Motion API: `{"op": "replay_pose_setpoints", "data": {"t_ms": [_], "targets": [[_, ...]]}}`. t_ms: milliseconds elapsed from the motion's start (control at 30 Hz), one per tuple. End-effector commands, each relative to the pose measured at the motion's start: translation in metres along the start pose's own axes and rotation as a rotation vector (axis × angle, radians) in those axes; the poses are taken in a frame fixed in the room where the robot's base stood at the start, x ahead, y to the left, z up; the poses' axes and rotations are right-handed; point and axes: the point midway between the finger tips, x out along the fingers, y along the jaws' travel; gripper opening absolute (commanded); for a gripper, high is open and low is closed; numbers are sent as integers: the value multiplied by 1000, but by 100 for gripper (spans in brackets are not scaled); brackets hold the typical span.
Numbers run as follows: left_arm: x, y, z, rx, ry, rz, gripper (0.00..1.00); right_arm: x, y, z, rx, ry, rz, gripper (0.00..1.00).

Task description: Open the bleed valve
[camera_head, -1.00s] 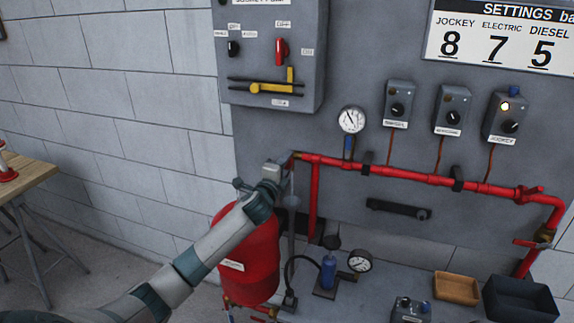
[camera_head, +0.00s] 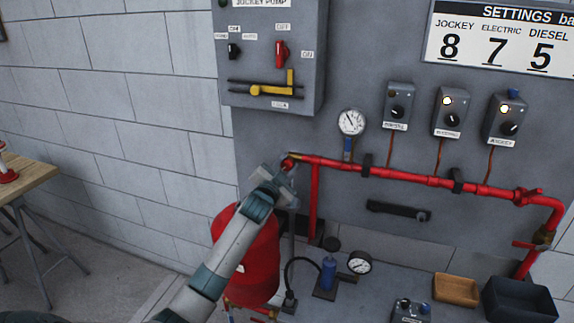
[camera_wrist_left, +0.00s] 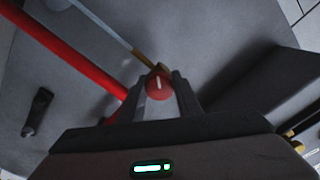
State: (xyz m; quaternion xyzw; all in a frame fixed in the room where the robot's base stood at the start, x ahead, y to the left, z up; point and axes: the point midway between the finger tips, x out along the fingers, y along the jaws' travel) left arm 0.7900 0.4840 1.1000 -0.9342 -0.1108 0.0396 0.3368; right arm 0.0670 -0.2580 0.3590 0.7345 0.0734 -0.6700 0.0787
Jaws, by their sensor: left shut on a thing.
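The bleed valve's round red knob (camera_head: 288,163) sits at the left end of the red pipe (camera_head: 400,176). In the left wrist view the knob (camera_wrist_left: 159,87) shows a white line on its face, with a brass fitting (camera_wrist_left: 146,63) behind it. My left gripper (camera_head: 284,173) is at the pipe's left end, its body covering part of the area below the knob. In the left wrist view its two fingers (camera_wrist_left: 160,98) are closed on opposite sides of the knob. My right gripper is in neither view.
A red tank (camera_head: 252,255) stands below my left arm. A grey panel box (camera_head: 275,55) with a yellow lever is above. A pressure gauge (camera_head: 351,122) and several switch boxes are to the right. A wooden table (camera_head: 35,180) is at far left.

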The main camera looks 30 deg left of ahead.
Motion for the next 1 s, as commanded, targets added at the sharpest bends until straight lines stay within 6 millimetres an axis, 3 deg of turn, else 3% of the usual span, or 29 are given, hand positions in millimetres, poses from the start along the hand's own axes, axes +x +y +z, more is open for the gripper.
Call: {"op": "replay_pose_setpoints", "data": {"t_ms": [300,867,900,933,1000], "targets": [[0,2,2,-172,-4,2,9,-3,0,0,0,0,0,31],[0,2,2,-209,-4,2,9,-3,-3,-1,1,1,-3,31],[0,2,2,-209,-4,2,41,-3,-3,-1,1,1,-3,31],[0,2,2,-209,-4,2,48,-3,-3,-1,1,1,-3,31],[0,2,2,-208,-3,2,49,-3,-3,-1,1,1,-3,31]]}}
